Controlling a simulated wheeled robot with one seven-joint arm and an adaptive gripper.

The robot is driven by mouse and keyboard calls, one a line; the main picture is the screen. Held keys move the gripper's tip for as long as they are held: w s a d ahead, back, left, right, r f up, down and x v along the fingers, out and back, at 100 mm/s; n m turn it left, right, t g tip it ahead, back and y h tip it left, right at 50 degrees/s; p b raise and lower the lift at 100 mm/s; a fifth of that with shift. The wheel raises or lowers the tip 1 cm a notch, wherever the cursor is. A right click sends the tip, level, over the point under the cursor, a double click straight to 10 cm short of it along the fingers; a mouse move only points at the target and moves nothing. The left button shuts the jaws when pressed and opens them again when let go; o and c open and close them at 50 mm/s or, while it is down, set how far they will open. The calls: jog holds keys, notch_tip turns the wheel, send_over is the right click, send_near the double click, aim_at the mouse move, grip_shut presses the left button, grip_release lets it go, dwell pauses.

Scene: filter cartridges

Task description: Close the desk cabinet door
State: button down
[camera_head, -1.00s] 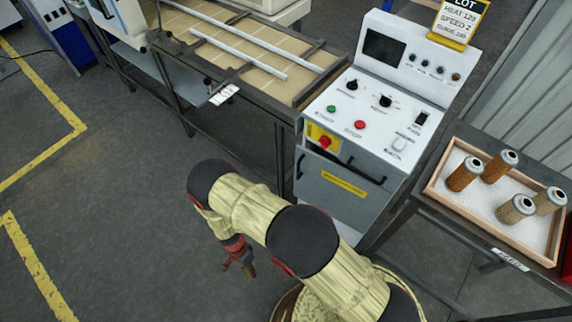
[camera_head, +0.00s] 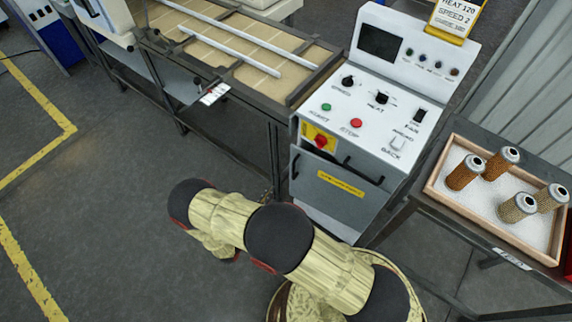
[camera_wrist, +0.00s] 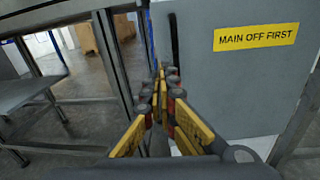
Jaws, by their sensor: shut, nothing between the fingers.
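The desk cabinet door (camera_head: 325,202) is a grey panel below the control desk, with a yellow label and a dark vertical handle at its left side. I cannot tell from the head view how far it stands from its frame. In the wrist view the door (camera_wrist: 225,95) fills the right half, its label reading "MAIN OFF FIRST". My gripper (camera_wrist: 160,80) is shut and empty, its fingertips in line with the door's left edge, just below the dark handle (camera_wrist: 174,40). Contact cannot be told. My arm hides most of the gripper in the head view.
The control desk (camera_head: 365,120) carries knobs and buttons. A conveyor table (camera_head: 235,60) stands to its left. On the right, a side table bears a wooden tray (camera_head: 435,185) with several filter cartridges. The floor left of my arm is clear.

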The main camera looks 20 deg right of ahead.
jog(key=b, duration=0.2)
send_near(291, 159)
jog(key=shift+n, duration=0.4)
jog(key=x, duration=0.6)
jog(key=shift+d+f, duration=0.15)
jog(key=shift+d, duration=0.35)
jog(key=shift+w, duration=0.1)
jog(key=shift+m+g+h, duration=0.7)
jog(key=shift+g+h, duration=0.1)
jog(key=b+x, duration=0.1)
jog(key=x, duration=0.1)
jog(key=b+x, duration=0.1)
jog(key=x, duration=0.2)
jog(key=shift+w+a+f, duration=0.15)
jog(key=shift+w+a, duration=0.1)
jog(key=shift+w+r, duration=0.2)
jog(key=shift+r, duration=0.1)
jog(key=shift+d, duration=0.1)
